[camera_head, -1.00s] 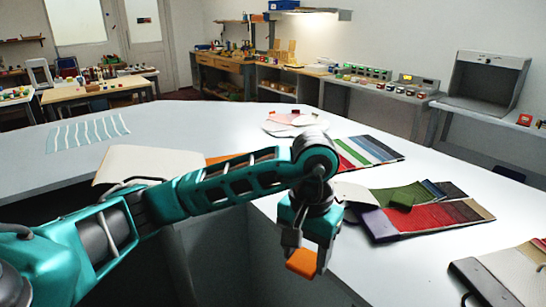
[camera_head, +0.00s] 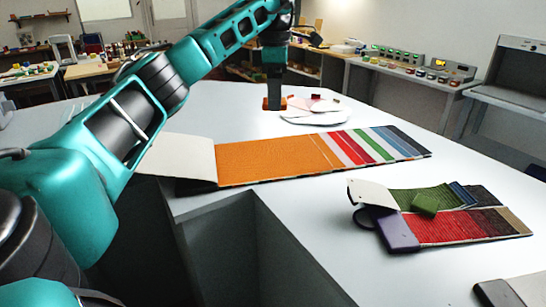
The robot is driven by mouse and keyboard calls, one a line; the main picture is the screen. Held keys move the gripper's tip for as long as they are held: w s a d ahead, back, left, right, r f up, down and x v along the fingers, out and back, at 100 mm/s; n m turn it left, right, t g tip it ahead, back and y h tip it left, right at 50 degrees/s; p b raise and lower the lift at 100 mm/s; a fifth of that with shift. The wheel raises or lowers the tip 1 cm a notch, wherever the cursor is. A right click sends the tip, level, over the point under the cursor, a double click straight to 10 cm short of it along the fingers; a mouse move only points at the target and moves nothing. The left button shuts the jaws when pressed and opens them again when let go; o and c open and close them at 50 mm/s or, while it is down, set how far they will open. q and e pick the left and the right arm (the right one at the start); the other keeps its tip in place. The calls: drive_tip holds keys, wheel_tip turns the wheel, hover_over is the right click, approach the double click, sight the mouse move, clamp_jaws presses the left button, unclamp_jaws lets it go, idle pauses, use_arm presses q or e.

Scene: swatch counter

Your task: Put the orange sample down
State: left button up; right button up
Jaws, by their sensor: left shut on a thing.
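My left gripper (camera_head: 274,98) points down at the far part of the white counter (camera_head: 330,215). It is shut on the orange sample (camera_head: 273,104), a small orange block low between the fingers. The block is just left of a pale round plate (camera_head: 305,118) with pink and red pieces on it. I cannot tell whether the block touches the counter. My right gripper is not in view.
A long open swatch book (camera_head: 265,161) with an orange panel and colored stripes lies nearer. A second swatch set (camera_head: 465,226) holds a green block (camera_head: 425,204) and a purple block (camera_head: 397,232). Counter between them is clear.

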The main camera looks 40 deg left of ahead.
sight(265, 169)
use_arm(q)
drive_tip(key=shift+s+a+r+n, duration=0.25)
drive_tip(key=shift+a+r+n, duration=0.6)
drive_tip(key=shift+a+n, duration=0.35)
drive_tip(key=shift+a+f, duration=0.15)
drive_tip(key=shift+n, duration=0.3)
wheel_tip(265, 169, down, 20)
drive_tip(key=shift+r, duration=0.2)
drive_tip(key=o, duration=1)
